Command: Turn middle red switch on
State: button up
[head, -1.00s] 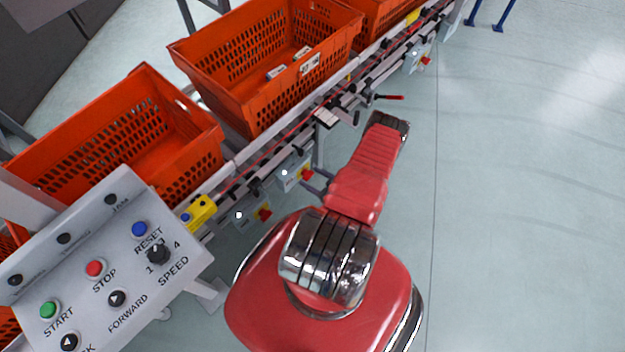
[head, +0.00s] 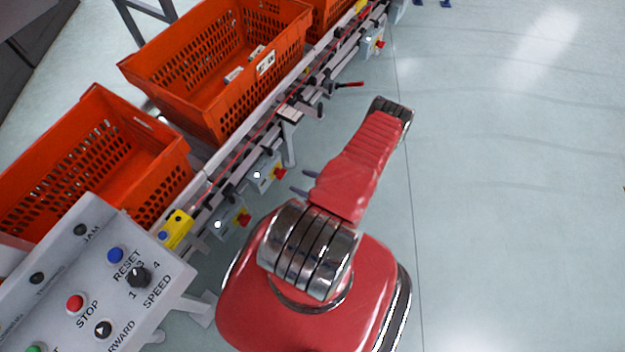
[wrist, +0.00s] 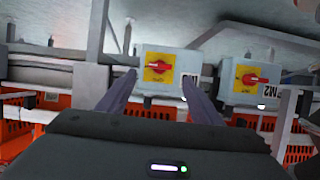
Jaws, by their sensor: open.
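Three grey boxes with red switches on yellow plates line the conveyor side in the head view. The middle red switch (head: 279,173) sits between the near one (head: 243,217) and the far one (head: 380,44). My gripper (head: 304,182) is open and empty, its two fingers pointing at the middle switch with a small gap. In the wrist view, which looks upside down, the middle switch (wrist: 158,67) shows between the fingers of my gripper (wrist: 158,77), its red handle lying horizontal. The near switch (wrist: 254,79) is to the right there, its handle also horizontal.
Orange totes (head: 205,117) stand on the conveyor (head: 243,150) behind the switches. A grey control panel (head: 62,300) with buttons is at the lower left. A red-tipped lever (head: 348,85) juts from the conveyor beyond my gripper. The floor to the right is clear.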

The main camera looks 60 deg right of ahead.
jog(key=v, duration=0.5)
jog(key=shift+f, duration=0.1)
dwell(0.7)
